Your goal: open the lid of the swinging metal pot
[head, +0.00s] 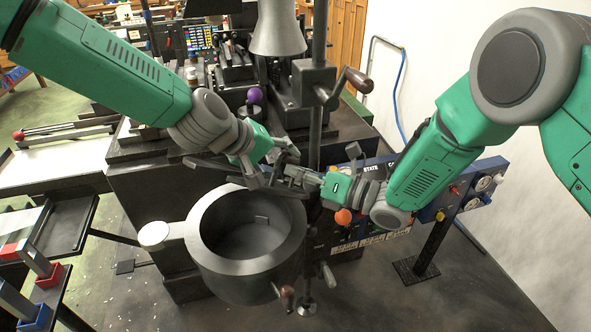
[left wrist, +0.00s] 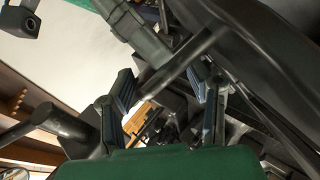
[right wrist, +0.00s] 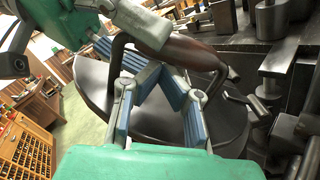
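The grey metal pot (head: 197,244) stands with its round mouth uncovered, and its inside shows in the head view. A dark plate, seemingly the raised lid (head: 212,168), shows nearly edge-on behind the rim. A large dark disc, likely the same lid (right wrist: 92,84), fills the middle of the right wrist view. My left gripper (head: 272,178) is above the pot's back rim; its fingers are apart in the left wrist view (left wrist: 167,92), with a dark bar in line between them. My right gripper (head: 308,180) is close beside it. A brown handle (right wrist: 190,52) passes by its fingers; contact is unclear.
A dark machine with a crank (head: 358,80) stands behind the pot. A blue control panel (head: 465,190) is at the right. Trays with coloured blocks (head: 48,275) stand at the left. The floor at the front right is clear.

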